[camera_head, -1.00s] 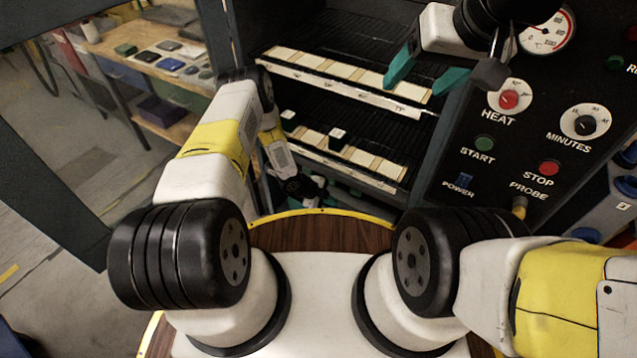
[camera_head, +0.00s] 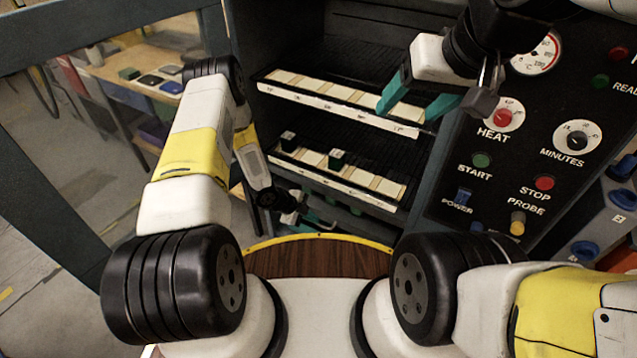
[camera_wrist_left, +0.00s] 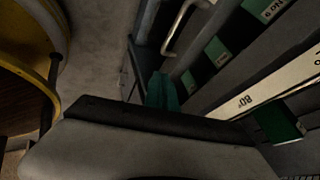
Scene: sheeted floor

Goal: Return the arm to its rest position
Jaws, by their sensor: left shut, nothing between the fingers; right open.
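My left arm reaches in from the left in the head view and bends down in front of the cabinet. My left gripper (camera_head: 318,221) is small and partly hidden there, below the lower shelf. In the left wrist view, its teal fingers (camera_wrist_left: 162,90) are together with nothing between them, close to a metal handle (camera_wrist_left: 181,27). My right gripper (camera_head: 418,101) is open and empty, its teal fingers apart in front of the upper shelf's right end.
The open cabinet has an upper shelf (camera_head: 345,96) and a lower shelf (camera_head: 375,182) with pale label strips. Two dark small blocks (camera_head: 288,141) (camera_head: 337,158) stand on the lower one. A control panel (camera_head: 500,178) is at right, a workbench (camera_head: 125,85) at far left.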

